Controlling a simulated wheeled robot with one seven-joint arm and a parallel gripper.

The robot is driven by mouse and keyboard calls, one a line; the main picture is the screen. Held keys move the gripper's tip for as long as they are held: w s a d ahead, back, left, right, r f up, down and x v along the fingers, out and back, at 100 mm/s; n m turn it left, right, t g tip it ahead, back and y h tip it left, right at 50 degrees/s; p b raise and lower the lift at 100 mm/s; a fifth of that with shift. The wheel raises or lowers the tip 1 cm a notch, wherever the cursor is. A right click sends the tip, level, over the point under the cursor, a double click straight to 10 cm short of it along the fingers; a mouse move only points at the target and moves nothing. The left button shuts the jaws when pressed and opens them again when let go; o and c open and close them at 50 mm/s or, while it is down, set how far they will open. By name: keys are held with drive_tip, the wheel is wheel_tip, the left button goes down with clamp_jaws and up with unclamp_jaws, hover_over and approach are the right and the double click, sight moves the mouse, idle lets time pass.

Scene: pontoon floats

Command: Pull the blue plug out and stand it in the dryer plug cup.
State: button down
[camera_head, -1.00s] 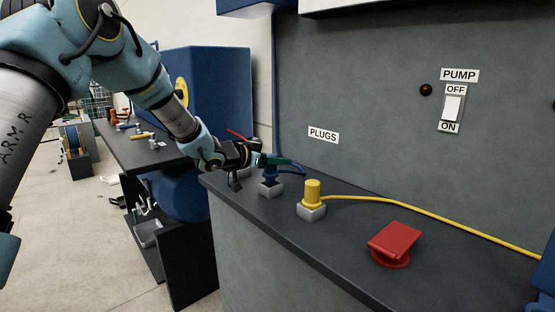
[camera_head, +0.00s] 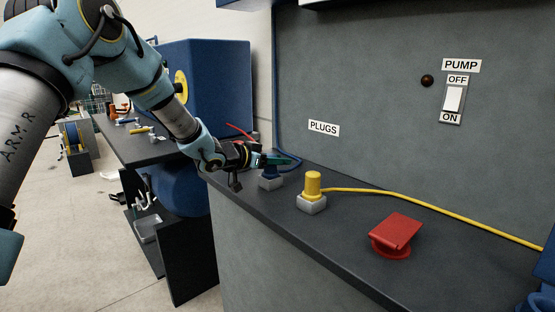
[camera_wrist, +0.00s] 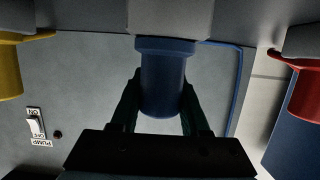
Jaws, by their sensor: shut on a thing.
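The blue plug (camera_head: 270,172) stands upright in a grey socket block (camera_head: 270,184) on the dark counter. My gripper (camera_head: 277,160) reaches it from the left, with its fingers at the plug's upper part. In the wrist view the blue plug (camera_wrist: 164,80) lies between the two dark fingers, which press on both its sides. Its flange still meets the grey block (camera_wrist: 170,17) there. I cannot make out a dryer plug cup in either view.
A yellow plug (camera_head: 313,184) with a yellow cable stands to the right in its own block. A red tilted-top piece (camera_head: 396,235) is on the counter nearer me. A red plug (camera_wrist: 306,88) flanks the blue one in the wrist view. A workbench (camera_head: 150,148) stands at left.

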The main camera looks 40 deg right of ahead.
drive_tip(key=shift+c, duration=1.6)
unclamp_jaws()
drive_tip(key=b+v, duration=0.1)
drive_tip(key=v, duration=0.9)
drive_tip(key=shift+a+b, duration=0.35)
drive_tip(key=shift+b, duration=0.05)
drive_tip(key=shift+r, duration=0.1)
